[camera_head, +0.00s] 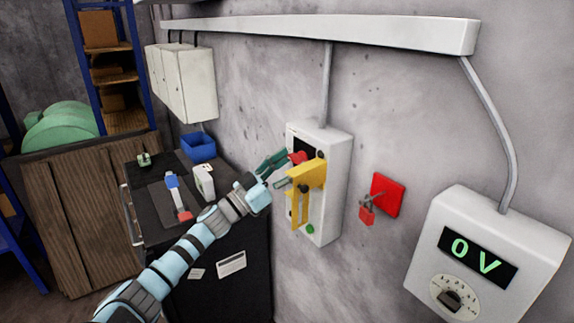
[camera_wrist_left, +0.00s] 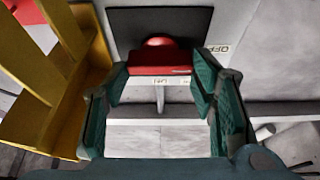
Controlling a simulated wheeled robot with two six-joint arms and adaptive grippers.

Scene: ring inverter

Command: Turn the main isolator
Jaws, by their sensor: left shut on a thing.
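The main isolator is a pale wall box (camera_head: 327,205) with a black panel and a red rotary handle (camera_head: 297,157). In the left wrist view the red handle (camera_wrist_left: 160,60) lies across the black plate (camera_wrist_left: 120,28), with an "OFF" label (camera_wrist_left: 218,48) beside it. My left gripper (camera_head: 283,168) reaches in from the left. A yellow bracket (camera_head: 308,175) stands out from the box front, close to the right of the gripper. My right gripper is not in view.
A red plate (camera_head: 387,195) with a red padlock (camera_head: 366,214) hangs right of the isolator. A meter box (camera_head: 487,250) at the right reads "0V". A dark cabinet (camera_head: 240,230) with a blue bin (camera_head: 198,147) stands left. The yellow bracket (camera_wrist_left: 75,60) is close beside the fingers.

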